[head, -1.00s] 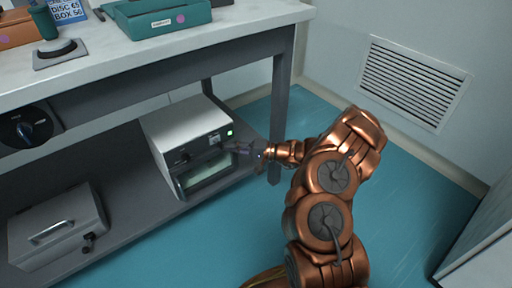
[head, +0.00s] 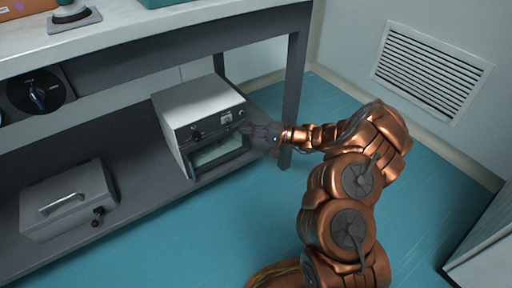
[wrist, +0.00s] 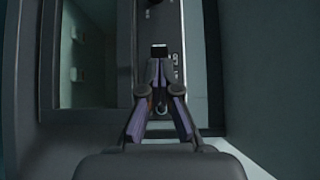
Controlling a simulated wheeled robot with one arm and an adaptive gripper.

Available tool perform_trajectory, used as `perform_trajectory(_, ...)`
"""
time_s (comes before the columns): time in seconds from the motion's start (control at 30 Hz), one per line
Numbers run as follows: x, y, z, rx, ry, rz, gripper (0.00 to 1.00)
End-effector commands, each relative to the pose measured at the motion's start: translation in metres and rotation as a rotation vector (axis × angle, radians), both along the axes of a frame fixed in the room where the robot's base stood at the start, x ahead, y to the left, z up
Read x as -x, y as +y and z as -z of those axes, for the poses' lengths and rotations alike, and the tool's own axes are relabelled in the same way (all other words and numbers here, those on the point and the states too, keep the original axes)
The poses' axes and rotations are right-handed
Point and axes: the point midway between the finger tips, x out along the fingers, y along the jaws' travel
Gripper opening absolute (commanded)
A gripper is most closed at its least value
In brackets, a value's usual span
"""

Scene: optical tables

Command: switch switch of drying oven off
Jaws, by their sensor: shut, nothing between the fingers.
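The drying oven (head: 205,105) is a pale box on the lower shelf, with a dark control panel above a glazed front window (head: 217,150). Its panel (wrist: 167,20) also shows in the wrist view, with the window at left. A small black switch (wrist: 159,50) sits on the panel right at my fingertips; touching or just apart, I cannot tell. My gripper (wrist: 158,66) is shut and empty, pointing at the panel. In the head view my gripper (head: 245,129) reaches the panel's right part from the right. No lit lamp shows on the panel.
A grey case (head: 68,200) with a handle stands left on the same shelf (head: 145,205). The worktop (head: 150,35) overhangs the oven, and a table leg (head: 296,95) stands close behind my wrist. The blue floor (head: 240,225) in front is clear.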

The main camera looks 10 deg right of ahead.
Motion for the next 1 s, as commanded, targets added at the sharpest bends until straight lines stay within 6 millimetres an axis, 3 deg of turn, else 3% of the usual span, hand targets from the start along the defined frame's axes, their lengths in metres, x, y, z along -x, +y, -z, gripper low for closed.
perform_trajectory(0.07,0.001,-0.008,0.001,0.002,0.000,-0.003,0.00)
perform_trajectory(0.37,0.031,-0.009,-0.004,-0.003,0.000,-0.005,0.00)
perform_trajectory(0.7,0.080,-0.012,-0.004,-0.005,-0.001,-0.006,0.00)
perform_trajectory(1.0,0.100,-0.014,-0.001,0.000,0.000,-0.005,0.00)
